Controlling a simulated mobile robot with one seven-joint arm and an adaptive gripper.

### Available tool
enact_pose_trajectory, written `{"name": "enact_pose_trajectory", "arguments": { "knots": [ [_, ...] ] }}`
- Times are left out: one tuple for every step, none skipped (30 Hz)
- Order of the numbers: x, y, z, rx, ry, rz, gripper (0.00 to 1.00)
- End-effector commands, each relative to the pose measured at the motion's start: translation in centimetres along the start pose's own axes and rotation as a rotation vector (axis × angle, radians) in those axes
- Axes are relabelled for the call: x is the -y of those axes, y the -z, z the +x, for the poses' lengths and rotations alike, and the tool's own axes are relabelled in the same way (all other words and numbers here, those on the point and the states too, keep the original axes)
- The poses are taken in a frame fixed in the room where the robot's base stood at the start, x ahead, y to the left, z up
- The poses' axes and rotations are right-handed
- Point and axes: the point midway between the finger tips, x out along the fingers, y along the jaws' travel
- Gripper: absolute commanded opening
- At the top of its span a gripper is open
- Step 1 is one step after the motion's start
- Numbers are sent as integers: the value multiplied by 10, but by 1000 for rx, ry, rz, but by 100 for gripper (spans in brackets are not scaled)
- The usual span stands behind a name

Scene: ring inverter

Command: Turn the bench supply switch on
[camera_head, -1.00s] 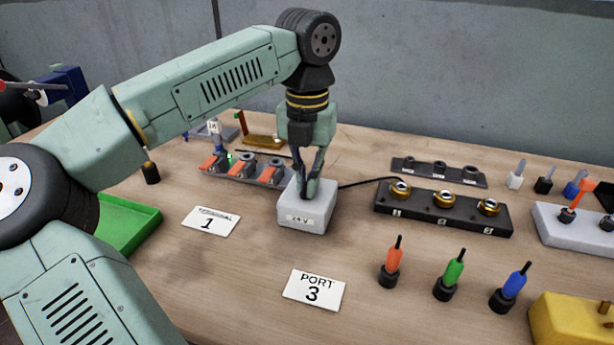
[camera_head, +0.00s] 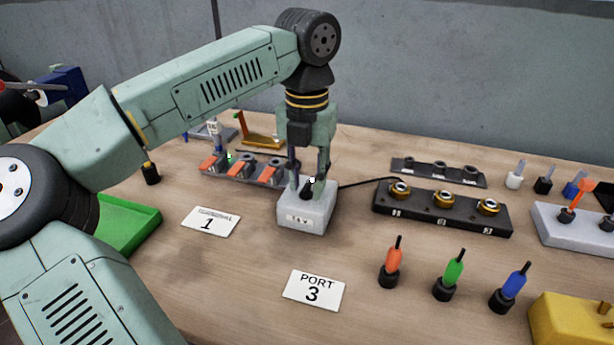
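The bench supply is a light grey box (camera_head: 304,217) with a voltage label on its front, standing mid-table. Its switch, a small dark lever (camera_head: 308,188) with a pale tip, shows on top of the box. My gripper (camera_head: 308,182) points straight down over the box. Its fingers are spread apart, one on each side of the lever, and hold nothing that I can see. Whether a finger touches the lever cannot be told.
A black cable runs from the box toward a black block with brass sockets (camera_head: 442,212). A rack with orange levers (camera_head: 243,170) stands close behind left. Cards reading 1 (camera_head: 211,221) and PORT 3 (camera_head: 314,290) lie in front. Coloured plugs (camera_head: 450,275) stand at right front.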

Motion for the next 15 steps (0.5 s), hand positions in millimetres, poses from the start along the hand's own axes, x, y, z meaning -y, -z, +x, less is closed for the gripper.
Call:
{"name": "enact_pose_trajectory", "arguments": {
  "knots": [
    [0, 0, 0, 0, 0, 0, 28],
    [0, 0, 0, 0, 0, 0, 28],
    [0, 0, -1, 0, 0, 0, 28],
    [0, 0, -2, 0, 0, 0, 28],
    [0, 0, -4, 0, -1, -1, 28],
    [0, 0, -8, 0, -2, -1, 28],
    [0, 0, -12, 0, -2, -2, 28],
    [0, 0, -16, 0, -1, -2, 28],
    [0, 0, -23, 1, -1, -2, 28],
    [0, 0, -29, 2, -1, -2, 28],
    [0, -1, -36, 3, -2, -3, 28],
    [0, -1, -45, 2, -2, -2, 28],
    [0, -1, -52, 3, -1, -1, 28],
    [0, -1, -58, 2, -2, -1, 28],
    [0, -1, -67, 3, -1, -2, 28]
  ]
}}
